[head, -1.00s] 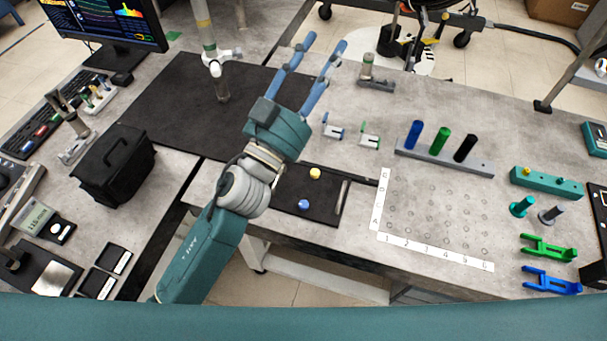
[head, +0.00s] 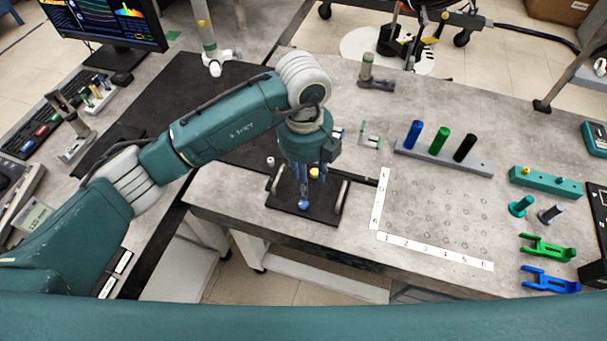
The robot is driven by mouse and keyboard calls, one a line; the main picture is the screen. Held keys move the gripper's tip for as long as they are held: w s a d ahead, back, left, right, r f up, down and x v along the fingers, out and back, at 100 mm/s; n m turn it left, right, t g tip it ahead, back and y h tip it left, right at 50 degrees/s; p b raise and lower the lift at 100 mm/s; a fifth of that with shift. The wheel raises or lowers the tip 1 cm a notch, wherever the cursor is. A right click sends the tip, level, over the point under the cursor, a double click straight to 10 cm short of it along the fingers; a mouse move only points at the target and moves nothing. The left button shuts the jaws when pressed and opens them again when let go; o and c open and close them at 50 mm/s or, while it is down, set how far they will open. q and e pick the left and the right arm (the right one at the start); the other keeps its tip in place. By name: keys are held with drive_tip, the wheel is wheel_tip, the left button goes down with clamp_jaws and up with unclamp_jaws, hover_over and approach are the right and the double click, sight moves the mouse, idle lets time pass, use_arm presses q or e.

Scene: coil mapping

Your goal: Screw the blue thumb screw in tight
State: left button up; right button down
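The blue thumb screw (head: 304,205) sits on a small black plate (head: 322,211) at the front edge of the table. My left gripper (head: 303,194) points down, with its blue fingertips right at the screw's head. The fingers overlap in this view and partly hide the screw, so I cannot tell whether they are closed on it. A yellow thumb screw (head: 314,173) shows just behind the fingers on the same plate. My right gripper is not in view.
A handle bar (head: 342,197) stands on the plate's right side. A lettered and numbered hole grid (head: 440,220) lies to the right. Blue, green and black cylinders stand in a grey rack (head: 480,166) behind it. Green (head: 547,248) and blue (head: 551,281) brackets lie far right.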

sight(304, 203)
use_arm(q)
drive_tip(key=f+p, duration=0.1)
drive_tip(key=f, duration=0.2)
drive_tip(key=f+p, duration=0.1)
drive_tip(key=f, duration=0.3)
drive_tip(key=f+p, duration=0.1)
drive_tip(key=f, duration=0.2)
drive_tip(key=shift+w+a+f, duration=0.15)
drive_tip(key=shift+a+f, duration=0.2)
drive_tip(key=shift+f, duration=0.05)
